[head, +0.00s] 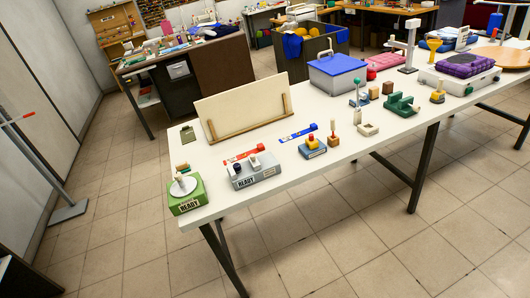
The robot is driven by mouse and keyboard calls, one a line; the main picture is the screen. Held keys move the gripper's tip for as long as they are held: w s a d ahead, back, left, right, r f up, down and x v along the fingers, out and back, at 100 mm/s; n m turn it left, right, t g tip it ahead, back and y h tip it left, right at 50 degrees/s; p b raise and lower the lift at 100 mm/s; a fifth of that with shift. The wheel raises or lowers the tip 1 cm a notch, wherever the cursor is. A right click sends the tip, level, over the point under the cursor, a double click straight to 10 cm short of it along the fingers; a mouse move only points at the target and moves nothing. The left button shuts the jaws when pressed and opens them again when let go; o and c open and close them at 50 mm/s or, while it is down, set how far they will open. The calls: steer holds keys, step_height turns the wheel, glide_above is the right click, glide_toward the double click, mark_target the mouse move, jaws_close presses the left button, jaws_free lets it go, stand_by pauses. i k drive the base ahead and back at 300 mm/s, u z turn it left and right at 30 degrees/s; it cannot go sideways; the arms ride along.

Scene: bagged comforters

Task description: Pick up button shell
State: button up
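I cannot single out the button shell for certain; the small parts on the near white table are too small to tell. A green box marked READY (187,195) sits at the table's near left corner, with a round white disc (183,186) on top and a small block above it. To its right stands a grey box marked READY (254,172) with a dark knob and a pale part on top. A blue-grey block with a yellow and red top (312,146) is further right. My gripper is not in view.
The white table (290,185) carries a tilted cream board (243,108), a blue-lidded box (337,72), green fixtures (401,104) and a purple-topped case (462,69). A dark bench (190,70) stands behind. Tiled floor in front is clear; a metal stand (68,211) is at left.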

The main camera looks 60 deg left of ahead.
mark_target(237, 167)
steer(key=u, duration=0.05)
steer(key=i, duration=0.6)
steer(key=u, duration=0.75)
steer(key=i, duration=1)
steer(key=u, duration=0.95)
steer(key=i, duration=0.35)
steer(key=u, duration=0.2)
steer(key=k, duration=0.9)
steer(key=u, duration=0.15)
steer(key=i, duration=0.9)
steer(key=z, duration=0.1)
